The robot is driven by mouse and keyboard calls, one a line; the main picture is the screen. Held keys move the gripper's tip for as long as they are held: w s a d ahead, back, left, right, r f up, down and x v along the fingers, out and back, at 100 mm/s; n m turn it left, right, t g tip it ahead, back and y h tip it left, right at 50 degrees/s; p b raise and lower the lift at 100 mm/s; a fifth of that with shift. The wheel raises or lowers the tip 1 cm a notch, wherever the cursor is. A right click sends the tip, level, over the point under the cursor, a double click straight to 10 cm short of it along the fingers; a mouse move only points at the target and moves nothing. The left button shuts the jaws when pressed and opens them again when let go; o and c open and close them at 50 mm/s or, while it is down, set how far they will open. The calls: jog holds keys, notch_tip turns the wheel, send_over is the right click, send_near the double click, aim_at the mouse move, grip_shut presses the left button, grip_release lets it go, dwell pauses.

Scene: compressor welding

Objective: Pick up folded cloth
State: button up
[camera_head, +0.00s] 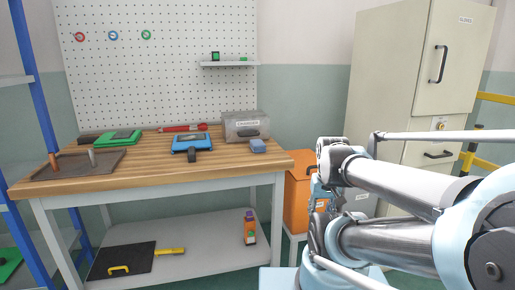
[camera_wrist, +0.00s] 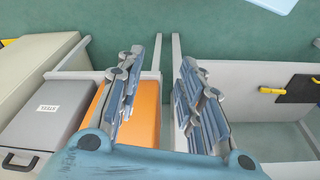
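A small blue folded cloth (camera_head: 258,146) lies on the wooden workbench (camera_head: 230,169) near its right end, in front of a grey metal box (camera_head: 247,127). I cannot make the cloth out in the wrist view. My gripper (camera_wrist: 162,58) is open in the wrist view, its two fingers well apart with nothing between them. In the head view my arm reaches in from the right, and its end is beyond the bench's right end, apart from the cloth. The fingertips are hard to make out there.
A blue device (camera_head: 192,143) and a green device (camera_head: 119,137) lie on the bench. An orange cabinet (camera_head: 299,204) stands right of the bench, also in the wrist view (camera_wrist: 140,118). A tall cabinet (camera_head: 393,75) stands behind my arm. The lower shelf (camera_head: 200,262) holds a black board.

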jog(key=o, duration=0.7)
jog(key=shift+s+a+r, duration=0.15)
jog(key=shift+s+r, duration=0.05)
jog(key=shift+r, duration=0.7)
notch_tip(320, 180, up, 29)
jog(key=n+g, duration=0.2)
jog(key=n, duration=0.1)
send_over(258, 142)
jog(key=f, duration=1.7)
jog(key=shift+w+f, duration=0.25)
